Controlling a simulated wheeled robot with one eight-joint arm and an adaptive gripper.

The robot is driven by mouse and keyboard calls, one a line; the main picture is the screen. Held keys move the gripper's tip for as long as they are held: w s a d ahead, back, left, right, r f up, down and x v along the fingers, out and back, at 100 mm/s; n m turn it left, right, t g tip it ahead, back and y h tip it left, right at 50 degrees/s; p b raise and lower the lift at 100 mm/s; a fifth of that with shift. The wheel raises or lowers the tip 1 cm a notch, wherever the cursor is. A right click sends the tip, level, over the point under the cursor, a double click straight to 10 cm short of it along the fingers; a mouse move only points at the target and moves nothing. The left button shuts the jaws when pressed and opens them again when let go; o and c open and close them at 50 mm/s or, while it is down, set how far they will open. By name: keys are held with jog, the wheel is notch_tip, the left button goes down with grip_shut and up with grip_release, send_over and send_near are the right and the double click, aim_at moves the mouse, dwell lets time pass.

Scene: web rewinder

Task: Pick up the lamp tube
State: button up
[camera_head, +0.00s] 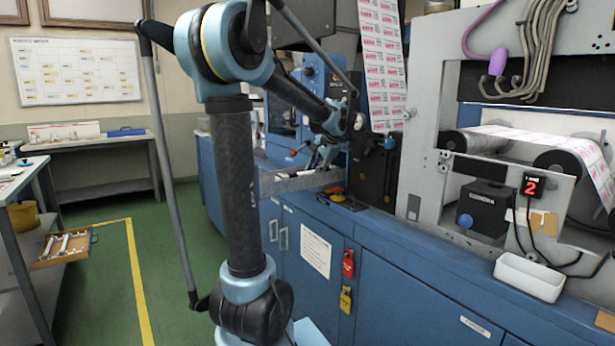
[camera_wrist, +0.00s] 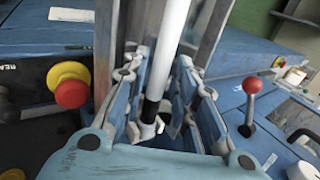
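The lamp tube (camera_wrist: 167,48) is a white rod with a black end section (camera_wrist: 150,108) in the wrist view. It runs from the top edge down between the fingers of my gripper (camera_wrist: 159,85), and its lower end is at a white clip-like holder (camera_wrist: 146,130). The blue fingers stand apart on both sides of the tube, with a visible gap on the right side. In the head view my gripper (camera_head: 322,158) is at the machine, above the blue cabinet top; I cannot make out the tube there.
A red knob on a yellow base (camera_wrist: 70,86) is left of the fingers, and a red-ball lever (camera_wrist: 252,88) is to the right. A metal upright (camera_wrist: 205,35) stands close behind the tube.

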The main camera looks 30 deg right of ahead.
grip_shut()
jog(key=shift+r, duration=0.1)
notch_tip(320, 180, up, 18)
dwell(0.5)
